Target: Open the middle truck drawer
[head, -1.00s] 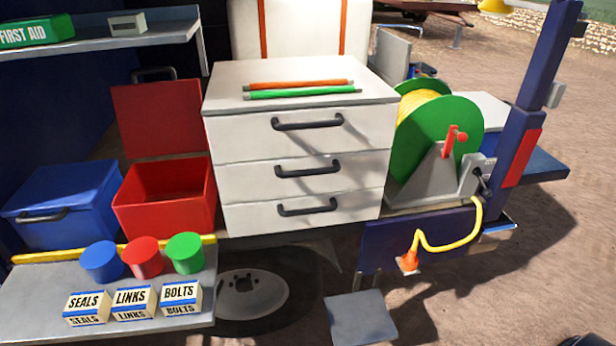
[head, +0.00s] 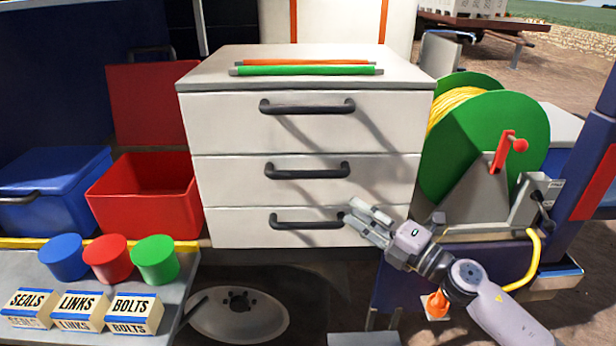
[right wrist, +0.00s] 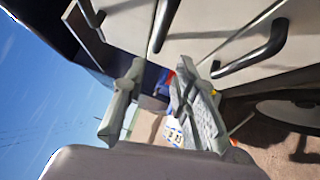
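The white drawer cabinet (head: 225,140) has three drawers stacked one above another, each with a dark bar handle. The middle drawer (head: 230,182) is shut flush, and its handle (head: 306,171) is untouched. My right gripper (head: 357,217) is in front of the lower right of the cabinet, below and right of the middle handle, near the right end of the bottom handle (head: 305,220). In the right wrist view its two fingers (right wrist: 157,78) are apart with nothing between them. The middle handle shows there (right wrist: 165,25) beyond the fingers, in a sideways view. My left gripper is not in view.
A green cable reel (head: 490,130) with a red crank stands right of the cabinet. An open red box (head: 145,200) and a blue box (head: 55,190) stand to the left. A shelf with colored cups and labelled boxes (head: 78,308) is at lower left. Two rods (head: 305,70) lie on top.

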